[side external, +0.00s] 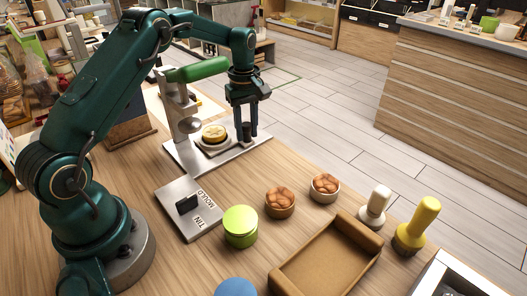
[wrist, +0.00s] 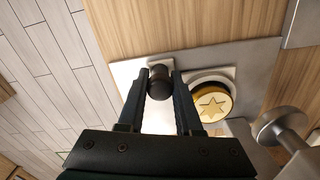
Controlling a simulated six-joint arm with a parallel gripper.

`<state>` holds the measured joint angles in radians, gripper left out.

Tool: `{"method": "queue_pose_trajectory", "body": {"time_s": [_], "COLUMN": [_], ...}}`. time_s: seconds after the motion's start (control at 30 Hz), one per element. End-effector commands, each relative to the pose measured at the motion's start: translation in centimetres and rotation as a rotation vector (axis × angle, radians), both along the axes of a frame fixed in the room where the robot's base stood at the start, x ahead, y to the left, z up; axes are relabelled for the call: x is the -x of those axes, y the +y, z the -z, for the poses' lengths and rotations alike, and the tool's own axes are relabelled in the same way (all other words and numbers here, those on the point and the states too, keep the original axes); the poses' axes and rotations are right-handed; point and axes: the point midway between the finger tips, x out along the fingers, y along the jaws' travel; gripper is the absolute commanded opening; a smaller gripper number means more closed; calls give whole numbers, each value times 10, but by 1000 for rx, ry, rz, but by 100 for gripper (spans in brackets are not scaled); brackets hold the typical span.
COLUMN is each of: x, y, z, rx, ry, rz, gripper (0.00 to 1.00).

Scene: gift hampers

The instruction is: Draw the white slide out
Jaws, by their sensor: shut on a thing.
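My gripper (side external: 246,133) points down and is shut on this knob, one finger on each side. A round gold piece with a star (wrist: 211,104) sits in a round seat beside the knob. In the side view the gold piece (side external: 214,132) is just left of my fingers and beside the press's round ram (side external: 187,124).
The press's green lever (side external: 197,70) is above, near my arm. A steel plate marked TIN MOULD (side external: 190,208), a green tin (side external: 240,226), two small bowls (side external: 280,202), a brown tray (side external: 330,258) and two stamps (side external: 415,228) stand nearer. The table edge is just beyond the press.

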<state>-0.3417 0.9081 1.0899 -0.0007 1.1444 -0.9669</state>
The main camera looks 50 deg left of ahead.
Motion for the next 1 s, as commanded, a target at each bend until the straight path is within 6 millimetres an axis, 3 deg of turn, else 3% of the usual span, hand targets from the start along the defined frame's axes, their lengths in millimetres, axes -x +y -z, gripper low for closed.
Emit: {"method": "queue_pose_trajectory", "body": {"time_s": [0.13, 0.17, 0.2, 0.57, 1.0], "x": [-1, -1, -1, -1, -1], "y": [1, 1, 1, 1, 1], "z": [-1, -1, -1, -3, -51], "rx": [-5, -5, -5, -2, -4], "ry": [-4, -4, -4, -4, -4], "rz": [1, 1, 1, 1, 1], "gripper": [0, 45, 57, 57, 57]}}
